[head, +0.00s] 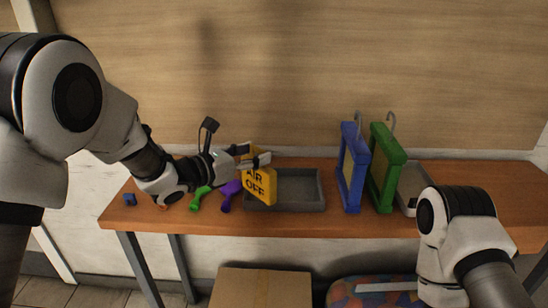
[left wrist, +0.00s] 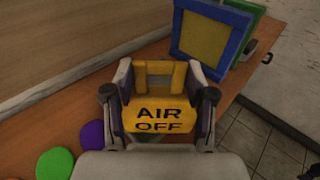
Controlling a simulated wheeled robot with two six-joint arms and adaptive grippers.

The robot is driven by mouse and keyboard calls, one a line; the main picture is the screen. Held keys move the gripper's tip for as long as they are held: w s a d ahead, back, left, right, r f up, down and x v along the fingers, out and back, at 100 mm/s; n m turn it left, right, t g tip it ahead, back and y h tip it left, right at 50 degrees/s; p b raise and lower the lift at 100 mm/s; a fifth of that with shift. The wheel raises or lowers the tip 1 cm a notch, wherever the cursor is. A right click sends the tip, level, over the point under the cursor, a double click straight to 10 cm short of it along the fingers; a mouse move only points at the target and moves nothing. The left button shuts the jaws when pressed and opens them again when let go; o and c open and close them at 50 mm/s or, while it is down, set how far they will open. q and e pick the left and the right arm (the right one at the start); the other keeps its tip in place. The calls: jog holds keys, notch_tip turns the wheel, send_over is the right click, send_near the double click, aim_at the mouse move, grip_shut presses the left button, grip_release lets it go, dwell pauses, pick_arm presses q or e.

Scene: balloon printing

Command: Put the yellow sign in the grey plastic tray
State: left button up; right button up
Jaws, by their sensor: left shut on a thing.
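The yellow sign (head: 259,187) reads "AIR OFF". My left gripper (head: 257,160) is shut on it and holds it at the left end of the grey plastic tray (head: 300,206). The sign covers the tray's left end in the head view, so I cannot tell whether it touches the tray. The part of the tray that shows looks empty. In the left wrist view the sign (left wrist: 160,117) sits between both fingers with its lettering upright. My right arm shows at the lower right of the head view, but I cannot make out its gripper.
A blue frame (head: 344,188) and a green frame (head: 380,190) stand right of the tray on the wooden table (head: 480,180). A cardboard box (head: 260,288) stands below.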

pick_arm(q)
jog(key=w+d+f+p, duration=0.2)
jog(key=w+d+f, duration=0.1)
jog(key=w, duration=0.4)
jog(key=shift+w+d+f, duration=0.25)
jog(key=shift+w+f, duration=0.05)
jog(key=shift+f, duration=0.55)
jog(key=o, duration=1.5)
jog(key=shift+c, duration=0.2)
jog(key=b+v, duration=0.2)
jog(key=v, duration=1)
jog(key=shift+r, duration=0.2)
